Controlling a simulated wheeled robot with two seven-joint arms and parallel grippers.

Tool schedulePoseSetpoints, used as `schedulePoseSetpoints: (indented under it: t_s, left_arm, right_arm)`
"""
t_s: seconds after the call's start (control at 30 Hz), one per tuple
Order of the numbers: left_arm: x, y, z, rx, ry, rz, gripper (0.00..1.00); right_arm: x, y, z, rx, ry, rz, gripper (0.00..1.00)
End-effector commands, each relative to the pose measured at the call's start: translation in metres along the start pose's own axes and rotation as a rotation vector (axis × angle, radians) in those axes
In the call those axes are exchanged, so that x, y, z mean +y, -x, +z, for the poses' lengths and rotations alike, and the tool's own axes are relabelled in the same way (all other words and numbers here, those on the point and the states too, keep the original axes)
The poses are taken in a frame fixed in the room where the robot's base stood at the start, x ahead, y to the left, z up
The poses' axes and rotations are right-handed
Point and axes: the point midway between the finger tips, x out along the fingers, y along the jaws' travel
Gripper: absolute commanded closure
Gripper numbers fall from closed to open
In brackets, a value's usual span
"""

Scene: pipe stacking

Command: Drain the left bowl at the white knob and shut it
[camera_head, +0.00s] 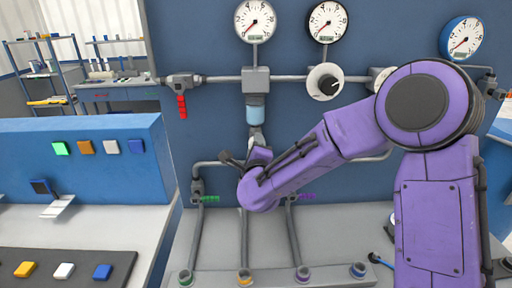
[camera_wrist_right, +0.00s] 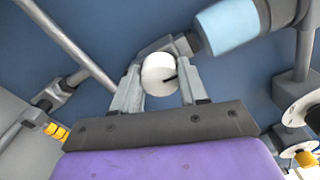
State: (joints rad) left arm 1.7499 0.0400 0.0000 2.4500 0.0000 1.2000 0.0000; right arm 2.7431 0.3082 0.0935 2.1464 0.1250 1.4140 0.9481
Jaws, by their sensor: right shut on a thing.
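The left bowl (camera_head: 256,112) is a pale blue cup hanging under a grey block on the pipe. It also shows in the wrist view (camera_wrist_right: 232,24), at the top right. The white knob (camera_wrist_right: 159,74) is round with a black mark, beside the bowl's lower end in the wrist view. In the head view my gripper and wrist hide the knob. My right gripper (camera_wrist_right: 160,88) is shut on the white knob, with a finger on either side. It also shows in the head view (camera_head: 246,154), just below the bowl. My left gripper is not in view.
White gauges (camera_head: 255,20) line the top of the blue panel. A red-handled valve (camera_head: 182,104) is at the left and a white dial (camera_head: 325,82) at the right. Vertical pipes (camera_head: 197,243) stand below. A blue console with buttons (camera_head: 60,149) is at the left.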

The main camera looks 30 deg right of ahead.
Motion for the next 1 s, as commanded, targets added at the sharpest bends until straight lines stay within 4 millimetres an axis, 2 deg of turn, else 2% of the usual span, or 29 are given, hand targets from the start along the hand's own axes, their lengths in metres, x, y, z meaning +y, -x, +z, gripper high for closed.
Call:
schedulePoseSetpoints:
  t_s: [0.3,0.8,0.83,0.87,0.9,1.0]
  left_arm:
    - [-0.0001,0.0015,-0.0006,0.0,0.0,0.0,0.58]
    - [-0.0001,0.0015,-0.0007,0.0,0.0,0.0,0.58]
    - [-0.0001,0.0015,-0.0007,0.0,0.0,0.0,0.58]
    - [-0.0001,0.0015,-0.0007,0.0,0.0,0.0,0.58]
    - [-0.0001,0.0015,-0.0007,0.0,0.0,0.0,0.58]
    - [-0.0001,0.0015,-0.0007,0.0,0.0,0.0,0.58]
  right_arm:
    - [-0.0002,-0.0002,0.0002,0.0,0.098,0.0,0.87]
    - [0.0,-0.0002,0.0,0.0,0.112,-0.001,0.87]
    - [0.0,-0.0002,0.0,0.0,0.112,0.0,0.47]
    - [0.0,-0.0002,0.0,0.0,0.112,-0.001,0.37]
    - [0.0,-0.0002,0.0,0.0,0.112,-0.001,0.31]
    - [0.0,-0.0001,0.0001,0.0,0.111,0.0,0.31]
